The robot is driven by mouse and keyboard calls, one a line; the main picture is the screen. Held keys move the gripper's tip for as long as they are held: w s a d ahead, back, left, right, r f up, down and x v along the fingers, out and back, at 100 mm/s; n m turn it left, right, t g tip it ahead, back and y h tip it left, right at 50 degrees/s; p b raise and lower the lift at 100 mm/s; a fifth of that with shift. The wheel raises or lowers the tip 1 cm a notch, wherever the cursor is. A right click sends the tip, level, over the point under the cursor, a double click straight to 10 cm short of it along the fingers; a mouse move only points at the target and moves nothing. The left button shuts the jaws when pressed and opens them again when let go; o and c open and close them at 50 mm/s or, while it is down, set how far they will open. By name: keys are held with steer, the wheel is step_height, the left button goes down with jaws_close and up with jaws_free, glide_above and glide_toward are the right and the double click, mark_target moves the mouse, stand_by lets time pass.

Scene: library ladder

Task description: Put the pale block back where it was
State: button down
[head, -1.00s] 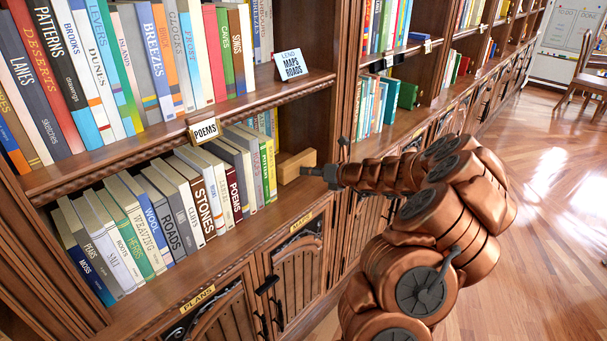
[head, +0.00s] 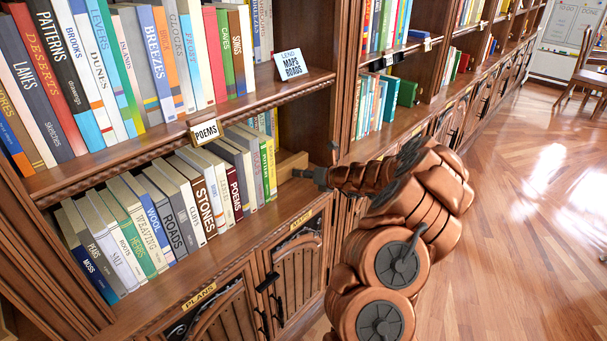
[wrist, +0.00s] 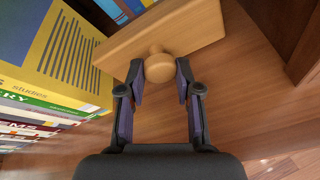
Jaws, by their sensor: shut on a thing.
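The pale wooden block (head: 291,164) is at the right end of the lower row of books, on the lower shelf. In the wrist view the block (wrist: 190,30) has a round knob (wrist: 158,66) on its near face. My gripper (wrist: 160,76) is shut on that knob, one finger on each side. In the head view my gripper (head: 311,177) reaches in from the right at the shelf's front. The block stands at a slant close to the last book, a yellow one (wrist: 62,48); whether they touch I cannot tell. The block's far side is hidden.
The lower row of books (head: 170,210) fills the shelf to the left. A dark upright panel (head: 307,120) bounds the bay at right. Bare shelf board (wrist: 235,95) shows right of and before the block. The upper shelf, with its POEMS sign (head: 205,131), overhangs.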

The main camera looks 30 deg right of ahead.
steer(key=shift+f, duration=0.15)
steer(key=c, duration=0.8)
jaws_free()
steer(key=shift+s+r, duration=0.15)
steer(key=shift+r, duration=0.05)
steer(key=b+v, duration=0.1)
steer(key=v, duration=1)
steer(key=shift+s+d+r+b, duration=0.1)
steer(key=shift+s+r+b, duration=0.05)
steer(key=shift+s+b, duration=0.2)
